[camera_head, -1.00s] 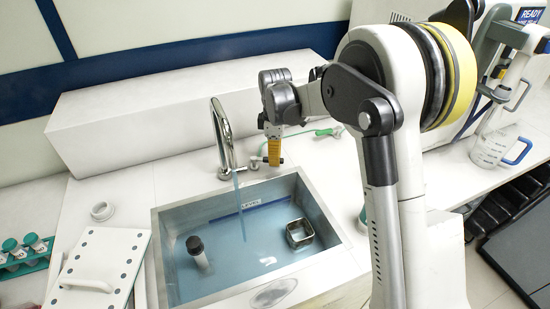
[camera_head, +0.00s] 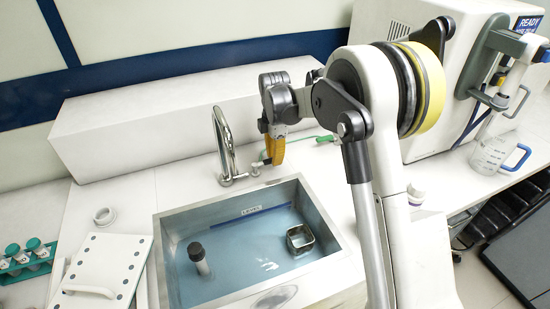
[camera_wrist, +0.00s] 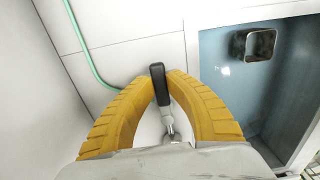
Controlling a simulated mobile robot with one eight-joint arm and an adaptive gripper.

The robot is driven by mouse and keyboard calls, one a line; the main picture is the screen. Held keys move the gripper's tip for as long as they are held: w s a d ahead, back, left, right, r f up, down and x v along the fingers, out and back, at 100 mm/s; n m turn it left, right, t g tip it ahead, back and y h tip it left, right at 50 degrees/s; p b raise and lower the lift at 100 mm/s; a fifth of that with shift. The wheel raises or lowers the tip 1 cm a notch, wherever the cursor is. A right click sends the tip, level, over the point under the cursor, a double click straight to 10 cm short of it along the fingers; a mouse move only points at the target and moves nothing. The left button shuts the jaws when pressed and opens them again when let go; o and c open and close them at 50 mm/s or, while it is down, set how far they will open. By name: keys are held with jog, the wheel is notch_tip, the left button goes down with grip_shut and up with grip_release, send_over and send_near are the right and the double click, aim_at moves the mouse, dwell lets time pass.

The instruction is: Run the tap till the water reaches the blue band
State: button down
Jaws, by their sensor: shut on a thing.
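The curved metal tap (camera_head: 221,135) stands behind the sink, and no water stream shows under its spout. The sink (camera_head: 318,196) holds bluish water (camera_head: 235,265). The blue band (camera_head: 285,208) with a LEVEL label runs along the sink's back wall. The water surface lies close to the band; I cannot tell whether it touches it. My yellow-fingered gripper (camera_head: 274,151) is at the tap's right side. In the wrist view my gripper (camera_wrist: 164,78) is shut around the tap's black-handled lever (camera_wrist: 159,84), with the fingers on both sides.
A black-capped tube (camera_head: 199,259) and a square metal cup (camera_head: 300,239) are in the sink. A white lid (camera_head: 110,262) and tube rack (camera_head: 25,263) are at left. A jug (camera_head: 490,155) stands by the machine at right. A green hose (camera_wrist: 88,52) runs near the lever.

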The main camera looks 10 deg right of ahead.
dwell(0.3)
jog(key=c, duration=1.3)
grip_release()
jog(key=shift+c, duration=0.2)
notch_tip(320, 180, up, 12)
